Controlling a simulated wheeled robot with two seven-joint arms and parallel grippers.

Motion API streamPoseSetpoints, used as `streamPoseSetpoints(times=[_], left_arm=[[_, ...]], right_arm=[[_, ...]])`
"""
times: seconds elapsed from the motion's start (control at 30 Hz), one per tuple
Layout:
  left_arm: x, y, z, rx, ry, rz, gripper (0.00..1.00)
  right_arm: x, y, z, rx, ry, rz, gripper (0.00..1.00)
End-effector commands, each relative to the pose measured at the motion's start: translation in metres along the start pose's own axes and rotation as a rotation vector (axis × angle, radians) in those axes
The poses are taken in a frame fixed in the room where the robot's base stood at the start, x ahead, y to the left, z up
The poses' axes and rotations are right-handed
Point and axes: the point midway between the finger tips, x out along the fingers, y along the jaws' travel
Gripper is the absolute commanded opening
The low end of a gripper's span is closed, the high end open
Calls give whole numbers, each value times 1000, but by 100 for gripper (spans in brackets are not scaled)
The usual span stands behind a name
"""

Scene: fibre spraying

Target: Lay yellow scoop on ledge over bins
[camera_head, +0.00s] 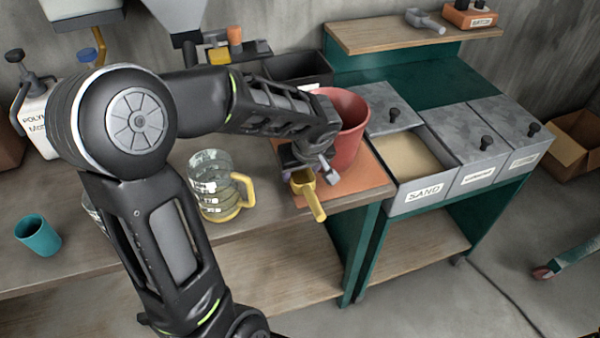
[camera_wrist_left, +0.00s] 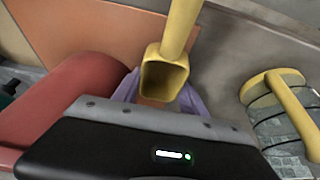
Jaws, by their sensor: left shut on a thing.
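The yellow scoop (camera_head: 313,203) is held by my left gripper (camera_head: 303,172), in front of the red bucket and above the front of the orange mat. Its handle points down toward the front edge in the head view. In the left wrist view the scoop (camera_wrist_left: 168,72) sits between the purple fingers (camera_wrist_left: 158,98), with its open cup toward the camera. The wooden ledge (camera_head: 380,38) runs above the bins at the back right. The bins (camera_head: 430,196) stand below it. My right gripper is not in view.
The red bucket (camera_head: 345,125) stands on the orange mat (camera_head: 372,180), close to my left gripper. A jug with a yellow handle (camera_head: 212,190) is to the left. A grey scoop (camera_head: 424,20) and an orange box (camera_head: 470,14) occupy the ledge's right part; its left part is clear.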

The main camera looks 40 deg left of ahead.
Motion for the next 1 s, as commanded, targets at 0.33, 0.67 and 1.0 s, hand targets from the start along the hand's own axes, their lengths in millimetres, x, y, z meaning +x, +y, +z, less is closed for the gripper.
streamPoseSetpoints(times=[0.33, 0.67, 1.0], left_arm=[[-38, 1, -13, -2, 3, 3, 1], [-73, 1, 15, 5, 1, 4, 1], [-112, 0, 110, 6, 3, 3, 1]], right_arm=[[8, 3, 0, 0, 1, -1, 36], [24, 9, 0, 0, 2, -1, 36], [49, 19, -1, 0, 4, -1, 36]])
